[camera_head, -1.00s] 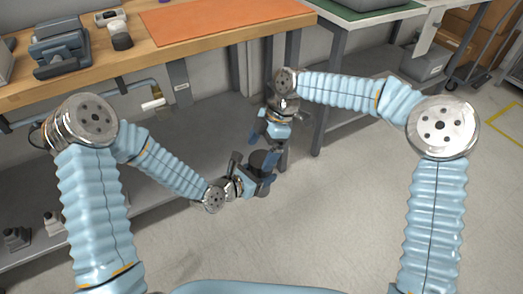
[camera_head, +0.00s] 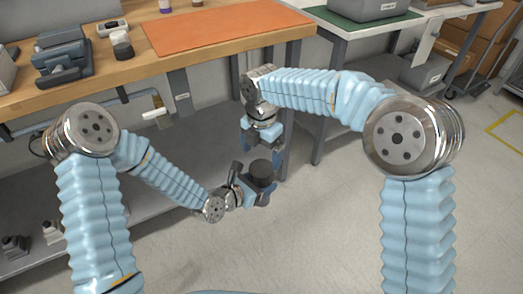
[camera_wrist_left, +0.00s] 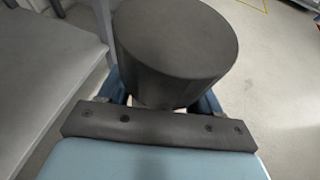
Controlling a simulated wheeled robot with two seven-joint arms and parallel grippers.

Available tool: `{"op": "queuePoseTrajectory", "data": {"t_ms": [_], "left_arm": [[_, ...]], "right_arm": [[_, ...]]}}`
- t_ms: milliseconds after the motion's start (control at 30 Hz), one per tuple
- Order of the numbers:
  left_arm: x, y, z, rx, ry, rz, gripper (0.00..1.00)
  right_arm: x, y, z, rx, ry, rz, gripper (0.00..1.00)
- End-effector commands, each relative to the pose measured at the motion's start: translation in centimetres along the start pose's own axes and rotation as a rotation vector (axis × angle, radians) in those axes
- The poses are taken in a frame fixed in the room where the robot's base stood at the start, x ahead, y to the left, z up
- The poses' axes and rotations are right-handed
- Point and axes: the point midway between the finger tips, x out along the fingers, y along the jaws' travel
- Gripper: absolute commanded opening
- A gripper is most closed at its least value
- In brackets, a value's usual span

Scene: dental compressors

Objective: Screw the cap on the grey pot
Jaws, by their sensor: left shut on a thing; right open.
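A dark grey round pot (camera_head: 261,170) is held upright in front of the workbench by my left gripper (camera_head: 258,187). In the left wrist view the pot (camera_wrist_left: 178,45) shows a flat, smooth dark top, and my left gripper's blue fingers (camera_wrist_left: 165,98) close on its sides. I cannot tell whether that top is a separate cap. My right gripper (camera_head: 262,143) points down just above the pot, apart from it. It is open, and I see nothing between its fingers. No loose cap is clear in either view.
A second table with a green mat (camera_head: 345,28) stands at back right. The floor (camera_head: 330,220) is clear.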

Motion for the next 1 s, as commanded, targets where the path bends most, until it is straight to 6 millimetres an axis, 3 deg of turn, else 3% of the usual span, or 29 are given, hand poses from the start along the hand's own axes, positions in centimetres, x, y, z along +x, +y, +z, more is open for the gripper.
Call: {"op": "queuePoseTrajectory", "data": {"t_ms": [533,967,1000], "left_arm": [[0.0,0.0,0.1,0.001,-0.002,0.000,0.00],[0.0,0.0,0.1,0.001,-0.002,0.000,0.00],[0.0,0.0,0.1,0.001,-0.002,0.000,0.00]], "right_arm": [[7.0,0.0,0.0,0.001,0.001,-0.002,0.97],[7.9,0.0,0.0,0.002,0.001,0.000,0.97],[7.9,0.0,0.0,0.002,0.001,0.000,0.91]]}}
